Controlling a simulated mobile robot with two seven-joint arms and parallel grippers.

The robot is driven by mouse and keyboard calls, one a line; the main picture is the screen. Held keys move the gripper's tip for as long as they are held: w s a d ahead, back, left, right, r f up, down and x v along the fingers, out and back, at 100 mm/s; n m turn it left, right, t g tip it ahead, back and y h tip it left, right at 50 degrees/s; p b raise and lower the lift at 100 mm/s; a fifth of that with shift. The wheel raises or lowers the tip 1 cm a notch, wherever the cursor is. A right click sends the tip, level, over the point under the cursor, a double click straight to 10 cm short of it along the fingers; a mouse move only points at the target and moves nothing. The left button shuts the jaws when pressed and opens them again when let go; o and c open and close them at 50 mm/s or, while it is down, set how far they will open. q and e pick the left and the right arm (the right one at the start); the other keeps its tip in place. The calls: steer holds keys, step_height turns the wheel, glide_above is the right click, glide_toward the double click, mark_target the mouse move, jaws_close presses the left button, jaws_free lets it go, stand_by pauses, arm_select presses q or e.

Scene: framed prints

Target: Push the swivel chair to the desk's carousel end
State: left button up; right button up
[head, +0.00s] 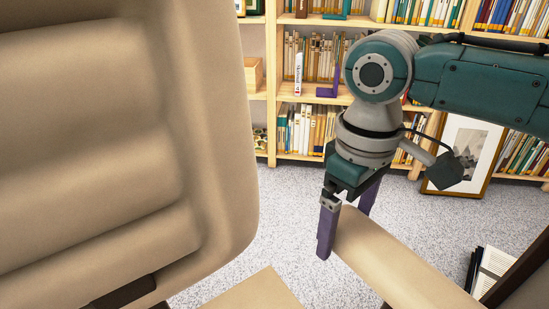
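The swivel chair's tan padded backrest (90,150) fills the left of the head view. A flat tan part (258,293), perhaps its seat, shows at the bottom edge. A tan armrest-like pad (400,268) runs from the middle to the lower right; its join to the chair is out of view. My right gripper (346,232) points down at the pad's far end. Its purple fingers are spread apart, one on the near left side of this end and one behind it. I cannot tell whether they touch it. My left gripper, the desk and its carousel are not in view.
A wooden bookshelf (272,100) full of books stands along the back. A framed print (462,150) leans against it at right. An open book or papers (492,267) and a dark brown edge (520,268) are at the lower right. Grey carpet (290,200) is clear between chair and shelf.

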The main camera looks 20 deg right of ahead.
jaws_close()
stand_by(0.6)
